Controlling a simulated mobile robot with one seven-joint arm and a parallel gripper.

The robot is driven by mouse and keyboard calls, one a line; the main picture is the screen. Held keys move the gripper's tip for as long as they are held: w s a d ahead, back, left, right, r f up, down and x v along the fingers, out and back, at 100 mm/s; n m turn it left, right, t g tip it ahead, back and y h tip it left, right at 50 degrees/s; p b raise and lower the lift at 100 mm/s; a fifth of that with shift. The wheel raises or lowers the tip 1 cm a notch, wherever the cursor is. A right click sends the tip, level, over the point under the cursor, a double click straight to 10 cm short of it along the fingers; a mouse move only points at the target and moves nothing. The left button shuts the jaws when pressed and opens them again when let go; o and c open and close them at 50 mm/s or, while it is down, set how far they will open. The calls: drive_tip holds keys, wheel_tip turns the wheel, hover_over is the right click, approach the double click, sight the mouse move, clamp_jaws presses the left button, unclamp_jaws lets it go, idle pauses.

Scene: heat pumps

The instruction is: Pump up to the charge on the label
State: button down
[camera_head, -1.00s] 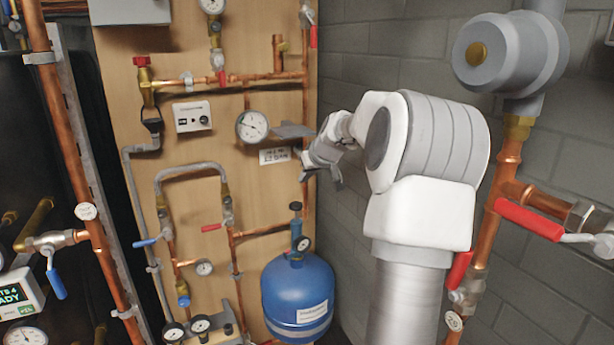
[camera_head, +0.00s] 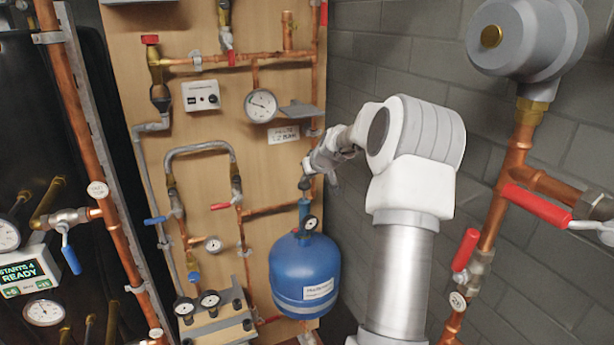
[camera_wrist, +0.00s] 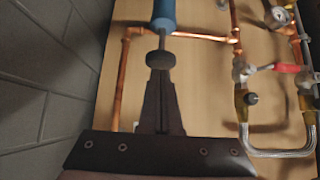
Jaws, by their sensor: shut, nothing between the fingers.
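The blue vessel (camera_head: 304,277) stands at the foot of the board, with a blue hand pump (camera_head: 304,209) and a small dial (camera_head: 310,222) at its top. The pump's dark knob (camera_head: 304,183) also shows in the wrist view (camera_wrist: 159,60), on a thin rod below the blue barrel (camera_wrist: 164,14). My gripper (camera_head: 309,172) is shut and empty, its tips (camera_wrist: 159,70) at the knob; whether they touch it I cannot tell. A white label (camera_head: 283,134) under the large gauge (camera_head: 261,105) is too blurred to read surely. The vessel's label (camera_head: 318,290) is also unreadable.
A grey shelf (camera_head: 301,110) juts out above my gripper. Copper pipes with a red-lever valve (camera_head: 540,205) stand at the right before the grey block wall (camera_head: 400,55). A display (camera_head: 30,274) reading "STARTS 4 READY" is at the left.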

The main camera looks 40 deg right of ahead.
sight(304, 193)
drive_tip(key=shift+s+f+b, duration=0.1)
drive_tip(key=shift+f+b, duration=1.85)
drive_tip(key=shift+f, duration=0.25)
drive_tip(key=shift+a, duration=0.1)
drive_tip(key=s+a+r, duration=0.1)
drive_tip(key=s+r, duration=0.5)
drive_tip(key=r, duration=0.5)
drive_tip(key=shift+s+a+r+p, duration=0.25)
drive_tip(key=shift+s+p, duration=0.1)
drive_tip(key=shift+p, duration=0.1)
drive_tip(key=shift+r, duration=0.15)
